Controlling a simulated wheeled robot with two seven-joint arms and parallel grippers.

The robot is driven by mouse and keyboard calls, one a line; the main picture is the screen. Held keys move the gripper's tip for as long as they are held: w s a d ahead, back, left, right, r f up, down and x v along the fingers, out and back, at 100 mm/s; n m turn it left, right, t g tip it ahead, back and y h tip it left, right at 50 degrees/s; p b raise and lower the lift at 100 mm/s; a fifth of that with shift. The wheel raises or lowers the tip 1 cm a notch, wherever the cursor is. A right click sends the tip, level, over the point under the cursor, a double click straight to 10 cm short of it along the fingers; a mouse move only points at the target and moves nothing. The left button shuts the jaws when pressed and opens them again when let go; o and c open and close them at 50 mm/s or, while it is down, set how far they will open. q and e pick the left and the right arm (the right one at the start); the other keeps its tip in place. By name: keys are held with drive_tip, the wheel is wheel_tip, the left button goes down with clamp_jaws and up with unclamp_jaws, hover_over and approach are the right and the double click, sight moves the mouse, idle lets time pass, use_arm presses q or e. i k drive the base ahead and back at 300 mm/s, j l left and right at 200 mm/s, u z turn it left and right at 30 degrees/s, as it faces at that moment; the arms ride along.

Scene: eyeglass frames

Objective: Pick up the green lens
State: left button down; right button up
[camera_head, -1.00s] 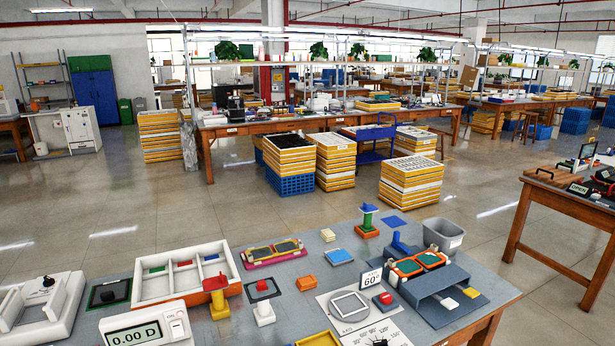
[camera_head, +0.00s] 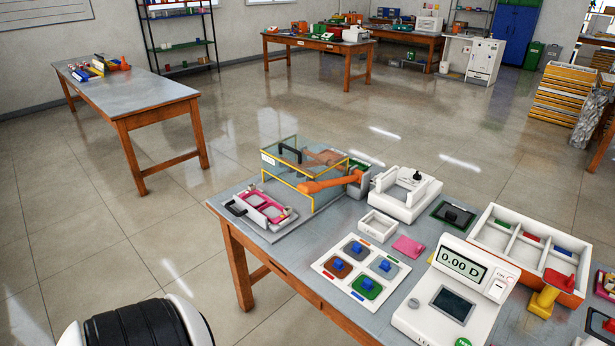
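A white card (camera_head: 330,262) near the front of the table holds several round pieces with blue knobs. The front piece is a green disc (camera_head: 367,288), which looks like the green lens. A brown-orange disc (camera_head: 338,267) sits to its left. Greyish discs sit at the back (camera_head: 356,248) and at the right (camera_head: 385,268). Nothing touches the green disc. Neither of my grippers is in view.
A lens meter (camera_head: 445,306) reading 0.00 D stands right of the card. A small white tray (camera_head: 378,226), a pink cloth (camera_head: 408,246) and a yellow-framed machine (camera_head: 310,175) lie behind. A compartment tray (camera_head: 492,219) is at the right.

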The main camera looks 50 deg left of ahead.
sight(366, 286)
drive_tip(key=u, duration=1.1)
